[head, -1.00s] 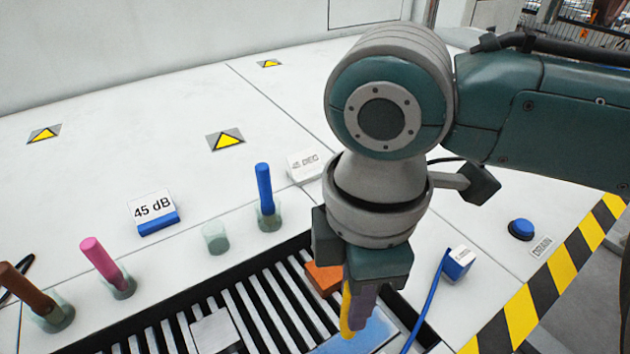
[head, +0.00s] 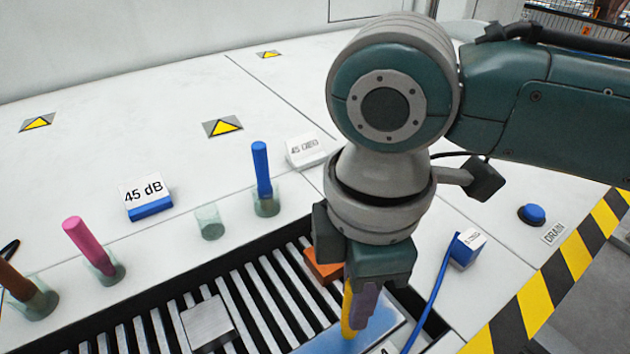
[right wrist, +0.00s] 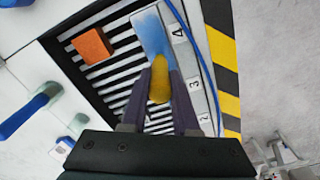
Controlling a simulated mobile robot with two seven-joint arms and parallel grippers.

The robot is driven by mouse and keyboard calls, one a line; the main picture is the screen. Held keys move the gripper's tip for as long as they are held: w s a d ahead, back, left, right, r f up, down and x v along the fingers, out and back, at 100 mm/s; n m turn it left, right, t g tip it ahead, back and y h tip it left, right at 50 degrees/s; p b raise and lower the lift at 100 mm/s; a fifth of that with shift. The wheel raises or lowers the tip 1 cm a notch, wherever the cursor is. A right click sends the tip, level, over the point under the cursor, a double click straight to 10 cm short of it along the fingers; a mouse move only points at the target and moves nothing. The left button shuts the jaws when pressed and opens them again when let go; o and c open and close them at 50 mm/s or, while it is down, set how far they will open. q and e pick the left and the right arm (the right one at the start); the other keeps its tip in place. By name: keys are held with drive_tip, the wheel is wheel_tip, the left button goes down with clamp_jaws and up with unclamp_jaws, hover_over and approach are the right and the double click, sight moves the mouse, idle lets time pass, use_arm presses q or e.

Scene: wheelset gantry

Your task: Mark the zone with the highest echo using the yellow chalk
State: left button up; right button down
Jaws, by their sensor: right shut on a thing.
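My right gripper (head: 360,300) points down and is shut on the yellow chalk (head: 347,308). The chalk also shows between the fingers in the right wrist view (right wrist: 160,80). Its lower end is over the light blue plate (head: 385,325); I cannot tell whether it touches. The plate shows in the right wrist view (right wrist: 150,34) beside a white strip with the numbers 4 (right wrist: 177,32), 3 and 2. The gripper hides part of the plate. A card reading "45 dB" (head: 145,188) stands on a blue base at the left. My left gripper is not in view.
An orange block (head: 322,266) and a grey metal block (head: 207,322) lie on the dark slatted grating. A blue stick (head: 261,170), a pink stick (head: 88,243) and a brown one stand in holders; one holder (head: 209,222) is empty. A blue cable (head: 428,300) runs close right of the gripper.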

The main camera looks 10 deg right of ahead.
drive_tip(key=shift+f+b, duration=0.35)
drive_tip(key=shift+f, duration=0.25)
idle(0.5)
drive_tip(key=shift+d, duration=0.1)
drive_tip(key=shift+w+d+r+p, duration=0.15)
drive_tip(key=shift+d+p, duration=0.1)
drive_tip(key=shift+p, duration=0.25)
drive_tip(key=shift+d, duration=0.15)
drive_tip(key=shift+d, duration=0.1)
drive_tip(key=shift+w+d+p, duration=0.2)
drive_tip(key=shift+d+p, duration=0.1)
drive_tip(key=shift+d, duration=0.1)
drive_tip(key=shift+d, duration=0.1)
